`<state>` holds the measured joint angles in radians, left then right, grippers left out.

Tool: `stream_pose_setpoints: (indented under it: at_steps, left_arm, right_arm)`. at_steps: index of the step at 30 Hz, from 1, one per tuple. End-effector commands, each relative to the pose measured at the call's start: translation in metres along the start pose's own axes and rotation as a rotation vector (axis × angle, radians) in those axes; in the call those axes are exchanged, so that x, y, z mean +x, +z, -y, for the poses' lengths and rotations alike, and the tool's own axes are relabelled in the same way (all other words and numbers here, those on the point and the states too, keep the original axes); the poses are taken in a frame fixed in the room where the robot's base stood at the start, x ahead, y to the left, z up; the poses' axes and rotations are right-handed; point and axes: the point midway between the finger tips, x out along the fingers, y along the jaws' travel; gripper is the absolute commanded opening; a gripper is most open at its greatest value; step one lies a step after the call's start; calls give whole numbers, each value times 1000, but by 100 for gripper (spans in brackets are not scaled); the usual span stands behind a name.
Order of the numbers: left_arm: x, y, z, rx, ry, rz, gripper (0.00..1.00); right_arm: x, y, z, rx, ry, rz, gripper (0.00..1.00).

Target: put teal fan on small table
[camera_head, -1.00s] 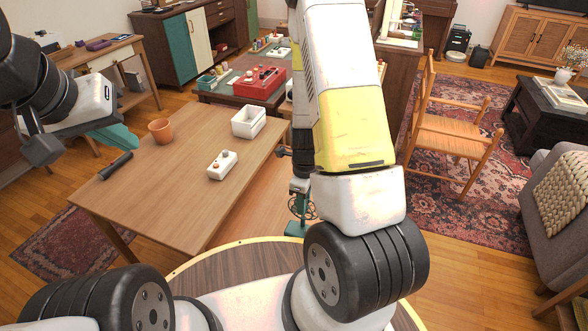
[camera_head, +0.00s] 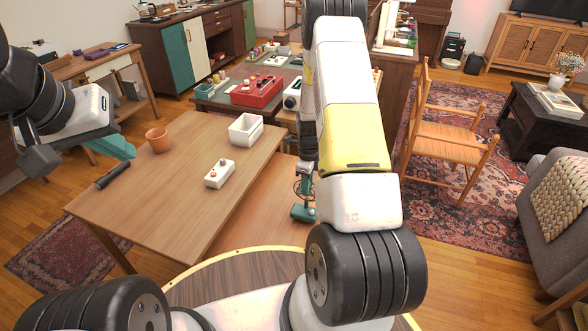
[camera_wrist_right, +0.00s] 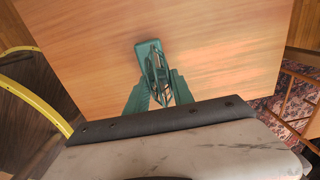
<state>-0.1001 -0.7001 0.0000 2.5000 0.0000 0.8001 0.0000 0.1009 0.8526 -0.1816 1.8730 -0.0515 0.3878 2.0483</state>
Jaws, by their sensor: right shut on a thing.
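The teal fan (camera_head: 304,212) has a teal base and a round dark cage. It shows below my right forearm in the head view. In the right wrist view the fan (camera_wrist_right: 153,62) sits between the teal fingers of my right gripper (camera_wrist_right: 158,92), which is shut on it. Behind it is a plain wooden top, likely the small table (camera_wrist_right: 215,50). In the head view this low top (camera_head: 265,215) lies beside the larger table. I cannot tell whether the fan's base touches it. My left gripper (camera_head: 112,147) hangs over the larger table's left side; its finger gap is unclear.
The larger wooden table (camera_head: 170,200) holds a terracotta pot (camera_head: 158,140), a white box (camera_head: 246,130), a white block with knobs (camera_head: 220,174) and a black bar (camera_head: 113,176). A wooden chair (camera_head: 445,140) stands right. A round dark wooden top (camera_head: 245,270) is in front.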

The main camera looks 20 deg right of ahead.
Motion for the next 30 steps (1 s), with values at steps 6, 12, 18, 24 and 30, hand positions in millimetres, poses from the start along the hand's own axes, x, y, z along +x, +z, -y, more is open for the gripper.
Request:
stream_pose_setpoints:
  at_steps: [6,12,18,24,30]
  left_arm:
    - [0,0,0,0,0,0,0]
    - [0,0,0,0,0,0,0]
    - [0,0,0,0,0,0,0]
    - [0,0,0,0,0,0,0]
    - [0,0,0,0,0,0,0]
  right_arm:
    - [16,1,1,0,-2,1,0]
    - [16,0,0,-1,-1,1,0]
    - [18,0,0,-1,-1,0,51]
    - [18,0,0,-1,-1,0,51]
    - [11,0,0,-1,-2,1,51]
